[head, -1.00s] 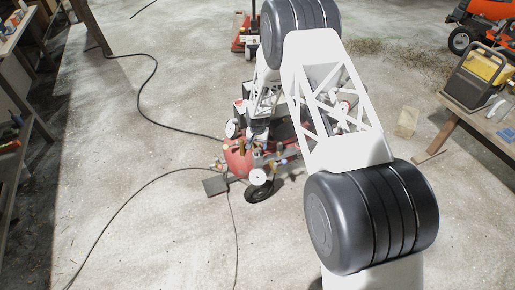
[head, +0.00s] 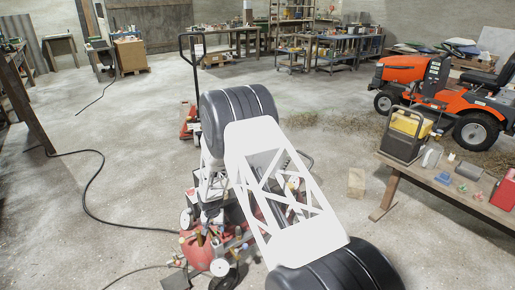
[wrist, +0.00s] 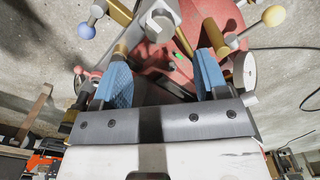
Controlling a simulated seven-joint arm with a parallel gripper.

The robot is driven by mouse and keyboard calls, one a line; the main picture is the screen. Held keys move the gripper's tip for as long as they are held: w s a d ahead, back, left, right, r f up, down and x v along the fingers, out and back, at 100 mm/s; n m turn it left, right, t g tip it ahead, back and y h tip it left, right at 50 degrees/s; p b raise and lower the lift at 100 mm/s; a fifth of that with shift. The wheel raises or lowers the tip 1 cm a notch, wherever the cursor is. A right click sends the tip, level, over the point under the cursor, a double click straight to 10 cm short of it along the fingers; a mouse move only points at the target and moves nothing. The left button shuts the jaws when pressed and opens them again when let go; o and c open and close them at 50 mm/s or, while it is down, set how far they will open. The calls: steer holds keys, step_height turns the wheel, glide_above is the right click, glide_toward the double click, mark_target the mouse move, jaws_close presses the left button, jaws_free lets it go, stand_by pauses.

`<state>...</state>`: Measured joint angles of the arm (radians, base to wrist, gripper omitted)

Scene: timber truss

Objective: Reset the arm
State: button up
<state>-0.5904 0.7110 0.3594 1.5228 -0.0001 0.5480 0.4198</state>
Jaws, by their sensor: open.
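My gripper (wrist: 160,82) shows in the wrist view with its two blue-padded fingers spread wide apart. It is open, and nothing is held between the fingers. Beyond the fingertips is a red air compressor (wrist: 190,50) with valves, knobs and a gauge. I cannot tell whether the fingers touch any of it. In the head view my white and black arm reaches down the middle, and the gripper itself cannot be made out. The red compressor tank (head: 200,252) sits on the floor at the lower left of the arm, partly hidden by it.
A wooden bench (head: 442,185) with a yellow and black case (head: 405,133) stands at the right. An orange lawn tractor (head: 440,85) is behind it. A black hose (head: 92,190) lies on the floor at the left. Workbenches line the back wall. The left floor is mostly clear.

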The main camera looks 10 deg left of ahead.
steer(key=s+d+r, duration=0.1)
steer(key=d+r, duration=0.6)
steer(key=r, duration=0.4)
steer(key=s+d+r+t, duration=0.1)
steer(key=s+d+r, duration=0.1)
steer(key=d+r, duration=0.7)
steer(key=s+d+r, duration=0.1)
steer(key=d+r, duration=0.5)
steer(key=r, duration=0.6)
steer(key=s+d+r+m, duration=0.1)
steer(key=s+d+r, duration=1.2)
steer(key=d+r, duration=0.2)
steer(key=s+d+r, duration=0.1)
steer(key=s+d, duration=0.3)
steer(key=s, duration=0.5)
steer(key=s+d+r+t, duration=0.1)
steer(key=s+d, duration=0.4)
steer(key=s, duration=0.5)
steer(key=s+d+r+m, duration=0.1)
steer(key=s+d+r, duration=0.2)
steer(key=s, duration=0.7)
steer(key=shift+d+r+t, duration=0.2)
steer(key=shift+d+t, duration=0.1)
steer(key=shift+d, duration=0.65)
